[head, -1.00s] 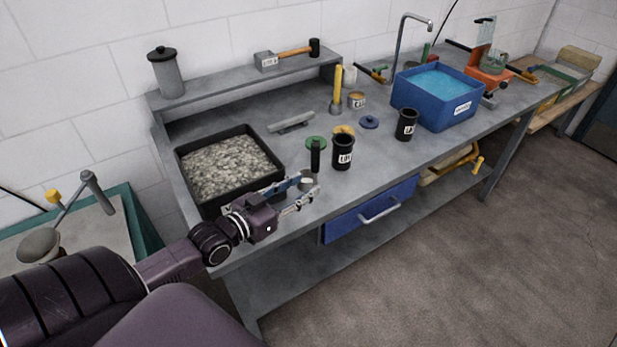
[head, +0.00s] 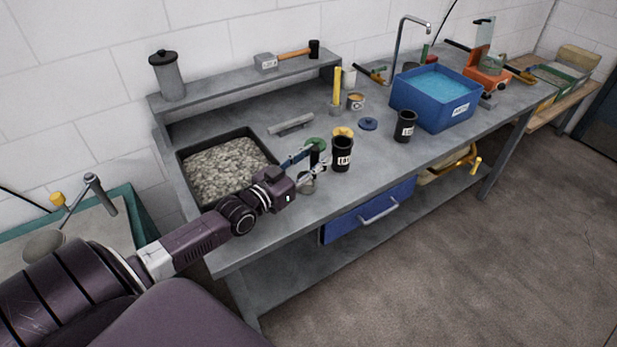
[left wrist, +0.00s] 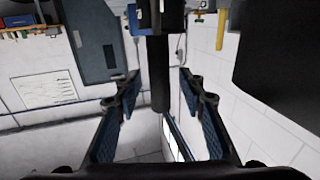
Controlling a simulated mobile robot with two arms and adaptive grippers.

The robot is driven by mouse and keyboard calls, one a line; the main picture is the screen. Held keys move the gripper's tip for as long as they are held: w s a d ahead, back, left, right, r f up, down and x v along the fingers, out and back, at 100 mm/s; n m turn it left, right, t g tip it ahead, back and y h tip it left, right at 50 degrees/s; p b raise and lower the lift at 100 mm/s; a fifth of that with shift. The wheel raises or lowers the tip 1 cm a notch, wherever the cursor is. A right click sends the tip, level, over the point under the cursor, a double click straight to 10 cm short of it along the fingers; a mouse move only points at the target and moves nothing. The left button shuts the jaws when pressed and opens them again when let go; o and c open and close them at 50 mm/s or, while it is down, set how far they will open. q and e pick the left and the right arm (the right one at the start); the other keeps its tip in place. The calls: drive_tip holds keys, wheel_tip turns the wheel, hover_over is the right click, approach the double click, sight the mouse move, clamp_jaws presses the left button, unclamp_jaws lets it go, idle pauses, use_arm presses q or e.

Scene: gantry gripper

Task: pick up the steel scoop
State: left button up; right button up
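The steel scoop (head: 307,186) stands near the bench's front edge in the head view, its steel bowl low and its black handle upright. The left wrist view shows a dark upright bar, which looks like the handle (left wrist: 158,80), between my fingers. My left gripper (head: 314,160) is open, one finger on each side of the handle, with gaps visible on both sides in the left wrist view (left wrist: 159,95). The fingers partly hide the handle in the head view. My right gripper is not in view.
A black labelled cup (head: 342,155) stands close to the right of the scoop. A black tray of gravel (head: 183,172) lies left, behind my arm. A green lid (head: 316,142) is just behind. A second black cup (head: 404,127) and a blue water tub (head: 437,112) stand farther right.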

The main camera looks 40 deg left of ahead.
use_arm(q)
drive_tip(key=shift+w, duration=0.15)
clamp_jaws()
idle(0.4)
